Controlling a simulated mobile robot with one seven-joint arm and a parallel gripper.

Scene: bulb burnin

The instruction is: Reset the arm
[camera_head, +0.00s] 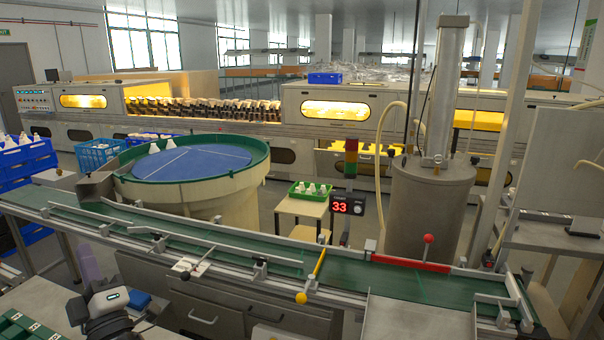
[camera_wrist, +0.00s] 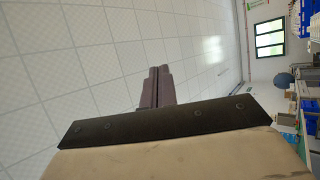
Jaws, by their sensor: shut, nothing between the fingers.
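My gripper (camera_wrist: 159,72) shows in the wrist view with its two dark fingers together, shut and empty. Behind the fingers is a dark mounting bar on a beige body. The wrist view is turned sideways, with the tiled ceiling filling most of it and a window at the upper right. Nothing is near the fingertips. In the head view a part of my arm (camera_head: 108,302) shows at the lower left, in front of the conveyor. The fingers cannot be made out in the head view.
A green conveyor (camera_head: 222,238) with metal rails crosses the foreground. It carries a yellow lever (camera_head: 312,276) and a red-knobbed lever (camera_head: 425,252). A round feeder with a blue disc (camera_head: 190,163) and a grey cylinder (camera_head: 430,205) stand behind. Green boxes (camera_head: 25,325) are at the lower left.

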